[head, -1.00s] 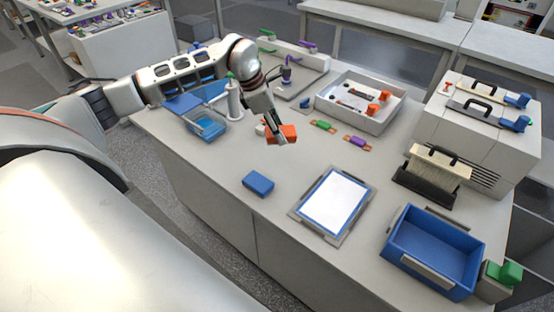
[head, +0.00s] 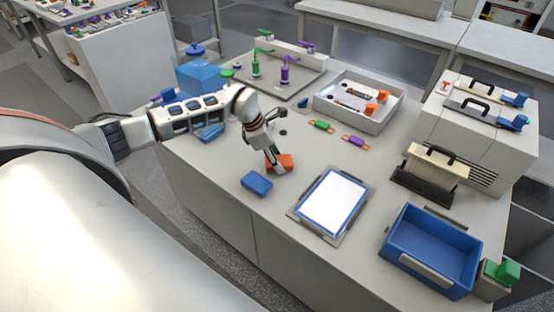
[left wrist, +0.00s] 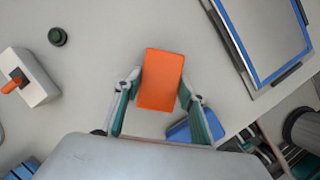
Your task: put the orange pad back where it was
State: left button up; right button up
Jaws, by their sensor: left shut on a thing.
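The orange pad (head: 286,162) is a small block in the middle left part of the bench. My left gripper (head: 275,165) is shut on it, with a finger on either side. In the left wrist view the orange pad (left wrist: 161,80) sits between the two fingers of my left gripper (left wrist: 160,100). I cannot tell whether its underside touches the bench. A blue pad (head: 257,184) lies on the bench just in front of the orange one; it also shows, partly hidden by a finger, in the left wrist view (left wrist: 180,131).
A blue-framed white panel (head: 334,203) lies to the right, with a blue bin (head: 432,249) beyond it. A white tray (head: 325,101) with orange-handled parts stands behind, near small green (head: 321,125) and purple (head: 355,142) pieces. Bench between pad and panel is clear.

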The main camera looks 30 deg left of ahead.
pick_arm(q)
jog(key=shift+f, duration=0.15)
jog(key=o, duration=1)
jog(key=shift+o, duration=0.2)
jog(key=shift+r, duration=0.3)
jog(key=v, duration=1.1)
jog(key=shift+r, duration=0.4)
jog(key=shift+s, duration=0.1)
